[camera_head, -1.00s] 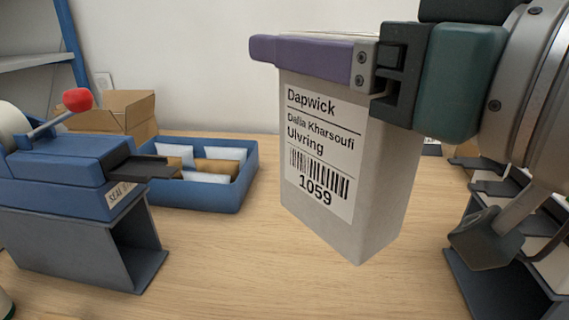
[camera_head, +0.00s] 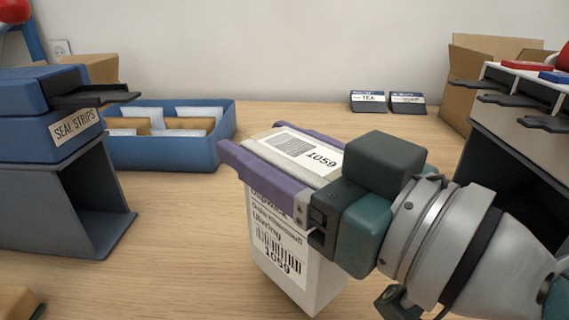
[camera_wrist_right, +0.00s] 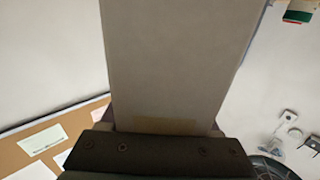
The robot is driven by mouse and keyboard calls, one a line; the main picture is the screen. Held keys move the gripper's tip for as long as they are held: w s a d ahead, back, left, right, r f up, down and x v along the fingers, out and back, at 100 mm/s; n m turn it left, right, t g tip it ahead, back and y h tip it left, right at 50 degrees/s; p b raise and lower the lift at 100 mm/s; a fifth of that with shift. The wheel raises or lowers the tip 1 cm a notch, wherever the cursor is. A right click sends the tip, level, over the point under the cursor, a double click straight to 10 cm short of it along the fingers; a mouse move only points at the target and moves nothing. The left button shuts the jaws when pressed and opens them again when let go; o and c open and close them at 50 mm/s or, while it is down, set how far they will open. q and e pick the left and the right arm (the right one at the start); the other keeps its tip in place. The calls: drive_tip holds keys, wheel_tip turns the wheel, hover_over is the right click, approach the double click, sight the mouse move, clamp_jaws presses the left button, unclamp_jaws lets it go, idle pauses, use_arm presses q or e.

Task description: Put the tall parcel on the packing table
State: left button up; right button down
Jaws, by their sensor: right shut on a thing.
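The tall parcel (camera_head: 283,240) is a pale grey upright box with a printed label reading 1059 on its front and another on its top. My right gripper (camera_head: 285,180) is shut on it near the top, with a purple finger across the front face. In the right wrist view the parcel (camera_wrist_right: 175,65) fills the middle above the dark gripper body. The parcel stands over the wooden packing table (camera_head: 190,230); I cannot tell whether its base touches the wood, since the lower right part is hidden by my arm. My left gripper is not in view.
A blue tray (camera_head: 160,155) with envelopes lies at the back left. A seal-strip machine (camera_head: 50,150) on a grey stand is at the left. Small dark label boxes (camera_head: 368,102), a cardboard box (camera_head: 455,97) and a dark stand (camera_head: 490,165) are at the right. Wood between is clear.

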sight(280, 248)
wheel_tip(280, 248, down, 3)
drive_tip(key=shift+f+b, duration=0.2)
drive_tip(key=shift+b, duration=0.6)
drive_tip(key=shift+f, duration=0.15)
drive_tip(key=shift+c, duration=0.6)
unclamp_jaws()
